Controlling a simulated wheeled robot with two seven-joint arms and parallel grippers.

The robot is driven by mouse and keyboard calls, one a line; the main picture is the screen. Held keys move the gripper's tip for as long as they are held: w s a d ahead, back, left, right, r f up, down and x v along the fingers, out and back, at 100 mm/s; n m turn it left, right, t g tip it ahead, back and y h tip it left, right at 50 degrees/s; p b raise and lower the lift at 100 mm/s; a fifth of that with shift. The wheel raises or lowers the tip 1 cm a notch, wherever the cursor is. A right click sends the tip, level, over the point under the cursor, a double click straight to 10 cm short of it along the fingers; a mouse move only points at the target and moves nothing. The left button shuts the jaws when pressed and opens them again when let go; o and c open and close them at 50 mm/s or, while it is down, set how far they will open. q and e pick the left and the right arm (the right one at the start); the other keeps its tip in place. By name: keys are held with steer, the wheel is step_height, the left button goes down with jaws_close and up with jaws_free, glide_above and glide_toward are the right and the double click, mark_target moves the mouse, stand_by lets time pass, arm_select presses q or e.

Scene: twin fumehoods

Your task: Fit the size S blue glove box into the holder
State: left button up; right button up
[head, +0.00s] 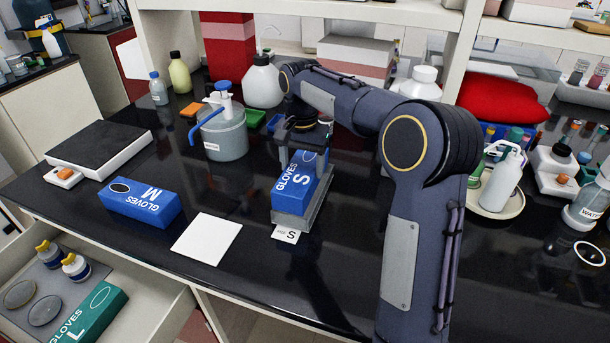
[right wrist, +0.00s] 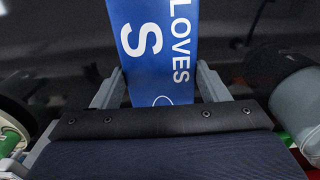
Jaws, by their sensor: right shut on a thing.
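The size S blue glove box (head: 301,180) sits in or just over a grey holder (head: 291,220) on the dark bench, a little tilted; I cannot tell if it is fully seated. A card marked S (head: 286,234) lies at the holder's front. My right gripper (head: 303,140) is shut on the box at its far upper end. In the right wrist view the blue box (right wrist: 153,55) stands between the two fingers, with its S label showing. The holder's back is hidden by the box and gripper. My left gripper is not in view.
A blue size M glove box (head: 140,203) and a white square (head: 206,238) lie left of the holder. A grey pump container (head: 222,135) stands behind. An open drawer (head: 150,290) at lower left holds a green size L glove box (head: 92,315). A tray with bottles (head: 498,200) stands right.

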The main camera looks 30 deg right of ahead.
mark_target(305, 166)
steer(key=shift+d+f, duration=0.2)
steer(key=shift+f, duration=0.05)
steer(key=shift+d+f, duration=0.15)
steer(key=shift+f, duration=0.8)
steer(key=shift+d+f, duration=0.1)
steer(key=shift+f, duration=0.8)
steer(key=shift+w, duration=0.1)
steer(key=shift+f, duration=0.15)
steer(key=o, duration=1.2)
steer(key=shift+c, duration=0.2)
